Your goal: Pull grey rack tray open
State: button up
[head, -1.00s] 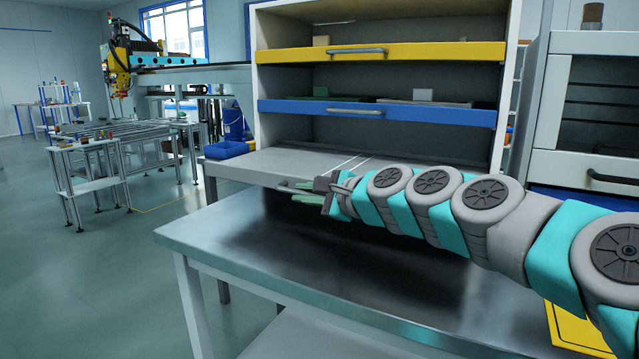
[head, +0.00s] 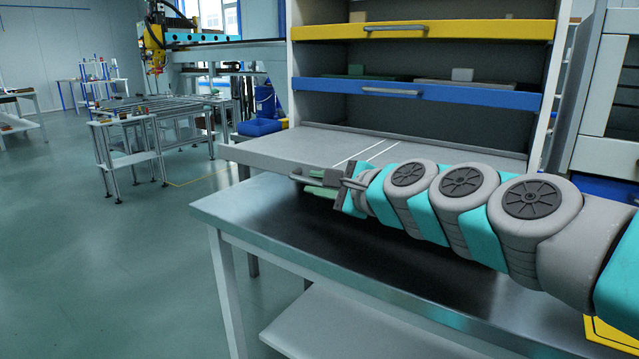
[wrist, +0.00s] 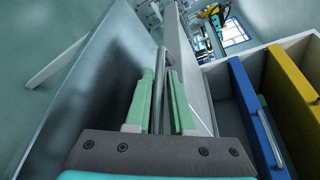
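The grey rack tray (head: 295,146) is the lowest level of the rack and stands partly out past its front. It also shows in the wrist view (wrist: 188,62), beside my fingers. My gripper (head: 318,182) is at the tray's front edge, above the metal table. In the wrist view, the green fingers of my gripper (wrist: 160,95) lie on both sides of the tray's grey bar handle (wrist: 160,65) and look closed on it. My wrist and arm hide the right part of the tray's front in the head view.
A metal table (head: 270,210) stands below and in front of the tray. Above the tray are a shut blue drawer (head: 440,95) and a yellow drawer (head: 470,31). A glass-fronted cabinet (head: 600,155) stands to the right. Open floor (head: 90,260) lies to the left.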

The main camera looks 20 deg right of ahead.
jog(key=o, duration=0.3)
jog(key=shift+b+v, duration=0.75)
jog(key=shift+v, duration=3.15)
jog(key=shift+a, duration=0.1)
jog(key=s+a+f+n+g, duration=0.4)
jog(key=s+a+f+n, duration=0.15)
jog(key=f, duration=0.45)
jog(key=s+a+f+n+g, duration=0.4)
jog(key=a+f+n+g, duration=0.15)
jog(key=f, duration=0.35)
jog(key=s+d+f+n+g+h, duration=0.1)
jog(key=s+f+n+g, duration=0.1)
jog(key=s+f+n, duration=0.1)
jog(key=s+d+f+n+g+h, duration=0.2)
jog(key=s+f, duration=0.3)
jog(key=s, duration=0.3)
jog(key=s+d+f+n+g+h, duration=0.1)
jog(key=s+f+n+g+h, duration=0.1)
jog(key=s, duration=0.4)
jog(key=shift+s+d+f+n+g, duration=0.15)
jog(key=shift+d+f+n+g, duration=0.1)
jog(key=shift+f+n, duration=0.35)
jog(key=shift+s+d+f+n+g, duration=0.1)
jog(key=shift+d+f+n+g, duration=0.1)
jog(key=shift+f+n, duration=0.4)
